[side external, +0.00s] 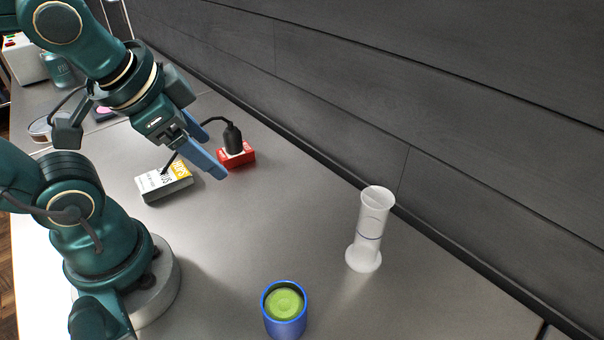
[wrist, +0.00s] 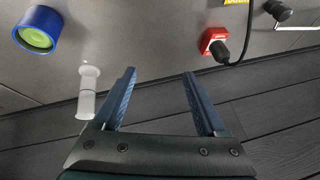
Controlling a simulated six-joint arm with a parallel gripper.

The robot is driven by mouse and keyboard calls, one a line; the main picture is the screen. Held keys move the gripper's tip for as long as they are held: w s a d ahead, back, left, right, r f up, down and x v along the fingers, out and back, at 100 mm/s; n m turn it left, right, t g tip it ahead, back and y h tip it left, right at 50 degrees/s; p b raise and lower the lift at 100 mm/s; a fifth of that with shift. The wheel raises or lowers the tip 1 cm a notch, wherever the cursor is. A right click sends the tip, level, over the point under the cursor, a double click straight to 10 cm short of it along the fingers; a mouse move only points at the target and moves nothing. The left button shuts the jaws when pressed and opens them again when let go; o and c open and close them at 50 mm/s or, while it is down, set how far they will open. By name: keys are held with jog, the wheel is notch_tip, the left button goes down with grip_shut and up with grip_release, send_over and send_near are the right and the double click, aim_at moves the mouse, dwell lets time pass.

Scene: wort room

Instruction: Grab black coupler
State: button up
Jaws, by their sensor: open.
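The black coupler (side external: 233,138) stands upright at the red box (side external: 236,157) beyond my gripper in the side view, with a black cable curving from its top. In the wrist view the coupler (wrist: 219,50) shows against the red box (wrist: 209,37), right of my fingers. Whether it rests on the box or just in front of it is hard to tell. My gripper (side external: 212,157) has blue fingers, spread apart and empty. In the wrist view the gap between the fingertips (wrist: 160,73) holds only bare surface. The gripper overlaps part of the cable in the side view.
A white and yellow labelled box (side external: 165,182) lies left of the red box. A clear cylinder (side external: 367,232) and a blue cup with green contents (side external: 285,313) stand to the right. A dark plank wall (side external: 440,90) runs behind. The middle of the bench is clear.

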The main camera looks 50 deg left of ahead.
jog(key=w+a+m+g+y, duration=0.3)
jog(key=a+m+y, duration=0.2)
jog(key=a, duration=0.8)
jog(key=w+a+m+g+y, duration=0.35)
jog(key=a+m+y, duration=0.2)
jog(key=a, duration=0.75)
jog(key=a+f, duration=0.2)
jog(key=f, duration=0.1)
jog(key=s+a+f+m+g, duration=0.1)
jog(key=f, duration=0.3)
jog(key=a+f+m+g+y, duration=0.1)
jog(key=a+f, duration=0.1)
jog(key=f, duration=0.2)
jog(key=shift+s+a+m, duration=0.25)
jog(key=shift+s+a, duration=0.1)
jog(key=shift+f, duration=0.75)
notch_tip(320, 180, down, 2)
jog(key=shift+x, duration=1.1)
jog(key=shift+s+a+f, duration=0.1)
jog(key=shift+a+f, duration=0.25)
jog(key=shift+a, duration=0.05)
grip_shut()
